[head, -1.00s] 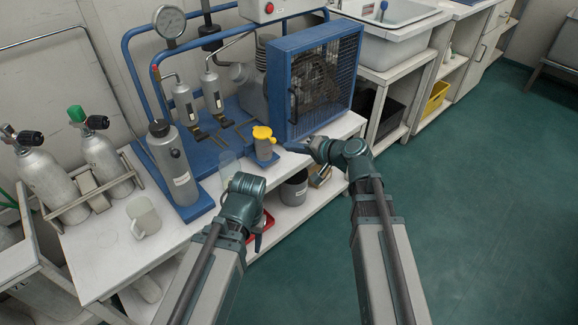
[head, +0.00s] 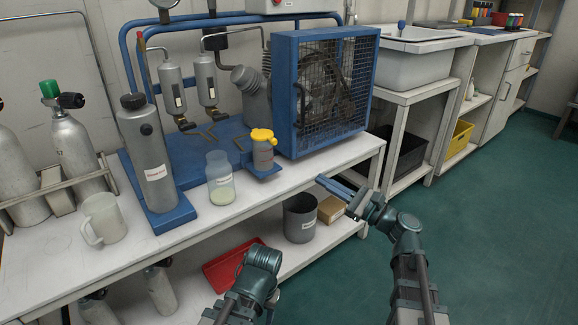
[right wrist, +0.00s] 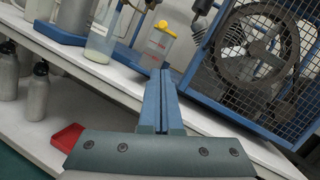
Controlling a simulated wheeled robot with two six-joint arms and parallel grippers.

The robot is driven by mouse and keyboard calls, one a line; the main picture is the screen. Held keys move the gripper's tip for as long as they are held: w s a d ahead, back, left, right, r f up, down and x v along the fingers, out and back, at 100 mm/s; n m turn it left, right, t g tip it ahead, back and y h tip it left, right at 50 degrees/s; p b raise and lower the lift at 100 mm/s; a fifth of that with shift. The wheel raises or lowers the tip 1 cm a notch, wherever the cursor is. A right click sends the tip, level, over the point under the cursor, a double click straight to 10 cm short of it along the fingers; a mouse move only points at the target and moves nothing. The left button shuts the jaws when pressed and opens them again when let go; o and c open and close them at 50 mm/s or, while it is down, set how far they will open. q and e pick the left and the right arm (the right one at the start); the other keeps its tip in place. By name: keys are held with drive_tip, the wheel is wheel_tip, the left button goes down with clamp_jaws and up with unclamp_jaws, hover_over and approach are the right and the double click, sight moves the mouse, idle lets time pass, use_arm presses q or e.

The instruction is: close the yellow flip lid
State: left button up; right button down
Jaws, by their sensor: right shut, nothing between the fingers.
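A clear jar (head: 220,180) stands just left of the container. The blue caged fan (head: 325,90) rises close on its right. A grey cylinder (head: 150,160) and a mug (head: 102,218) stand further left. A grey bucket (head: 300,220) and a red tray (head: 228,268) are on the lower shelf.

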drive_tip(key=p, duration=0.5)
approach(265, 136)
drive_tip(key=w+a+f, duration=0.1)
drive_tip(key=shift+w+a+r+p, duration=0.15)
drive_tip(key=shift+a+r+p, duration=0.2)
drive_tip(key=shift+a, duration=0.25)
drive_tip(key=shift+f, duration=0.1)
